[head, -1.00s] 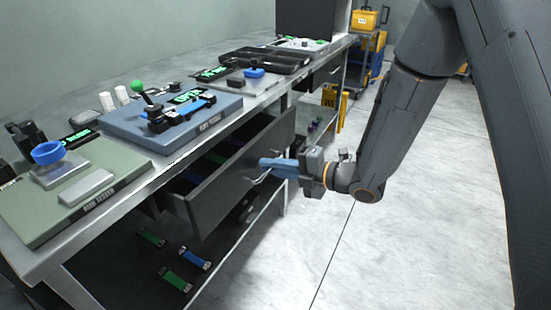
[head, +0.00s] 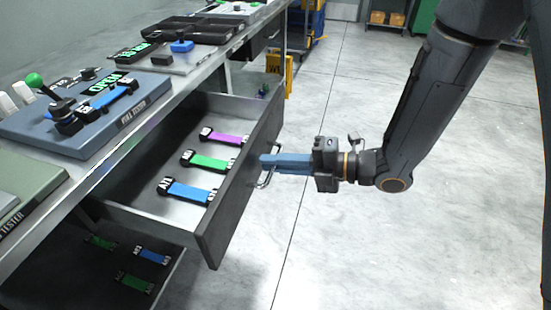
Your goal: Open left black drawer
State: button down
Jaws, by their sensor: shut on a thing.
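The black drawer (head: 222,213) under the bench is pulled well out, and its inside shows. Inside it lie a purple strap (head: 226,139), a green strap (head: 209,161) and a blue strap (head: 188,192), each with black ends. My gripper (head: 268,164) has blue fingers and is shut on the drawer's metal handle (head: 270,178), at the outer side of the drawer front. The fingers cover part of the handle.
The bench top carries a blue tester (head: 110,130), a pale green tester (head: 35,190) and black trays (head: 207,30). A lower shelf holds more straps (head: 134,282). A yellow floor sign (head: 273,66) stands behind the drawer. The floor at right is clear.

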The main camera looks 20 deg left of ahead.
jog(key=shift+w, duration=0.1)
jog(key=c, duration=2.1)
grip_release()
jog(key=shift+d, duration=0.15)
jog(key=shift+v, duration=3.8)
